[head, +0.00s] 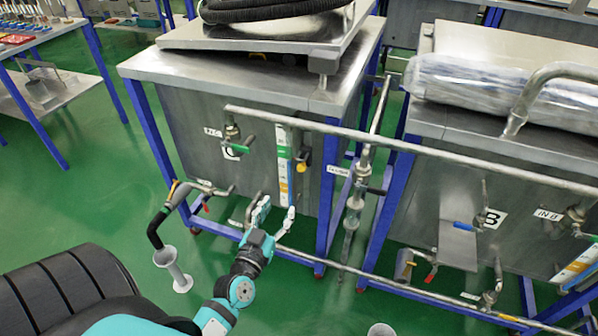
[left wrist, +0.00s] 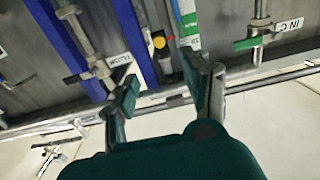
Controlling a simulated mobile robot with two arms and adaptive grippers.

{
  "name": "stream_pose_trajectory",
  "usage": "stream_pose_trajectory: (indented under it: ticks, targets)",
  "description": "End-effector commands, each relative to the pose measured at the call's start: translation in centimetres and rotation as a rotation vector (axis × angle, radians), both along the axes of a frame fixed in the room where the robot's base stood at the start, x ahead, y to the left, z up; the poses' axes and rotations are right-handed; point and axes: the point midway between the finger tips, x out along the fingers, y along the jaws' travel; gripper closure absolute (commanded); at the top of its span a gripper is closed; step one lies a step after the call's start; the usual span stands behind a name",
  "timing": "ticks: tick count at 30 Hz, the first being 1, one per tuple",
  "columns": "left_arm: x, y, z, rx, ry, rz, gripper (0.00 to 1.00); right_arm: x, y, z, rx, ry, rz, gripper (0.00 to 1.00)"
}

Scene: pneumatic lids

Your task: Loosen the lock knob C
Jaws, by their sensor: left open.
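Tank C (head: 245,178) is a steel tank in a blue frame, with a letter C plate on its front. A yellow and black knob (head: 302,165) sits on that front, right of a coloured gauge strip (head: 284,160); I take it for lock knob C. In the left wrist view the yellow knob (left wrist: 159,42) shows beyond the gap between my fingers. My left gripper (head: 275,214) is open and empty, in front of the tank's lower part, below the knob and apart from it. It also shows in the left wrist view (left wrist: 163,88). My right gripper is not in view.
A green-handled valve (head: 234,140) is on the tank's left. A long horizontal pipe (head: 410,147) runs along the front at the top, and a lower pipe (head: 400,288) near the base. Tank B (head: 450,215) stands right.

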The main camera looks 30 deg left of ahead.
Motion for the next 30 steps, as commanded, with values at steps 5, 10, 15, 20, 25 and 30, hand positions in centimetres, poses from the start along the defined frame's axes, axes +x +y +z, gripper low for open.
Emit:
stream_pose_trajectory:
  ticks: [5,10,15,20,25,30]
  targets:
    - [3.9,0.9,0.3,0.0,-0.004,0.0,0.51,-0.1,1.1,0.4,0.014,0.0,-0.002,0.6]
    - [7.6,1.8,0.1,0.0,-0.002,-0.001,0.51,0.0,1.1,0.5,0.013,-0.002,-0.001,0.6]
    - [11.0,2.6,0.1,0.0,-0.002,-0.001,0.51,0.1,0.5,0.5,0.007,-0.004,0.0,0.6]
    - [13.4,3.1,0.0,-0.001,0.0,-0.002,0.51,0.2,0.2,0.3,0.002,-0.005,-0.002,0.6]
    - [14.7,3.5,0.0,0.0,0.001,-0.002,0.51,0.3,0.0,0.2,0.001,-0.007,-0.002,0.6]
    - [14.9,3.5,0.0,0.0,0.001,-0.002,0.51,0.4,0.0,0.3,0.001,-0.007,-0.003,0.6]
